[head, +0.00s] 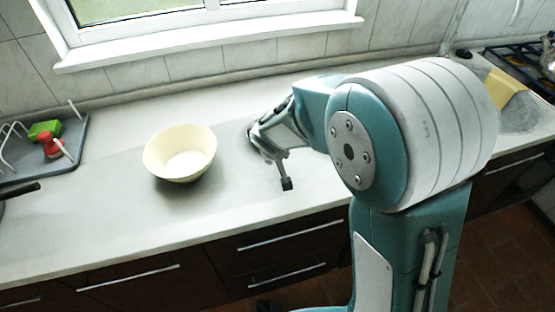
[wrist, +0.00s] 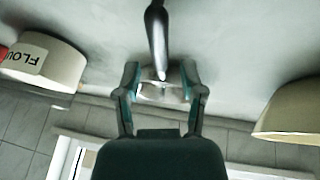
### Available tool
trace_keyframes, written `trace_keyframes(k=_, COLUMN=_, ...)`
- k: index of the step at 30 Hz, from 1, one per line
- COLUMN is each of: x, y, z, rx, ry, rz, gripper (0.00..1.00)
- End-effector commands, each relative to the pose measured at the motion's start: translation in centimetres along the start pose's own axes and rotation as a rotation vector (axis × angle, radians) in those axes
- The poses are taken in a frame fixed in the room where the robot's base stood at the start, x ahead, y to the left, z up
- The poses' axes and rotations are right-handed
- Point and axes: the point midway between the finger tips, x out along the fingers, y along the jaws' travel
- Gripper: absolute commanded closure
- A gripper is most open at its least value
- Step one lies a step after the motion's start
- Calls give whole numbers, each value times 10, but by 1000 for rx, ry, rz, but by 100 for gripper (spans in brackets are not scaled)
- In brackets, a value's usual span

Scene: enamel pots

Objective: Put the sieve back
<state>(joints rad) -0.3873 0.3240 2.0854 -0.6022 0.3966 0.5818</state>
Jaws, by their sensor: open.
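My gripper (head: 270,150) is low over the left-middle part of the worktop and partly hidden by my arm in the head view. In the wrist view my gripper (wrist: 160,82) is open, with one finger on each side of a dark-handled utensil that looks like the sieve (wrist: 156,38). Its handle runs from the top edge down to the gap between the fingers. A pale, shiny part shows between them. I cannot tell whether the fingers touch it. Where it belongs is not clear from these views.
A cream bowl (head: 180,155) stands left of my gripper. A white container marked FLOUR (wrist: 45,60) shows in the wrist view. A grey rack (head: 68,155) holds a green sponge (head: 44,130) and a red item (head: 48,144). The worktop between rack and bowl is clear.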

Motion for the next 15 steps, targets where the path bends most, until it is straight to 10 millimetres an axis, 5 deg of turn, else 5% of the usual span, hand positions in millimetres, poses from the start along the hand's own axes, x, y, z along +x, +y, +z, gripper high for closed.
trace_keyframes(k=9, x=-63, y=0, z=-1, rx=0, ry=3, rz=-1, gripper=48)
trace_keyframes(k=15, x=-85, y=0, z=0, rx=1, ry=0, rz=0, gripper=48)
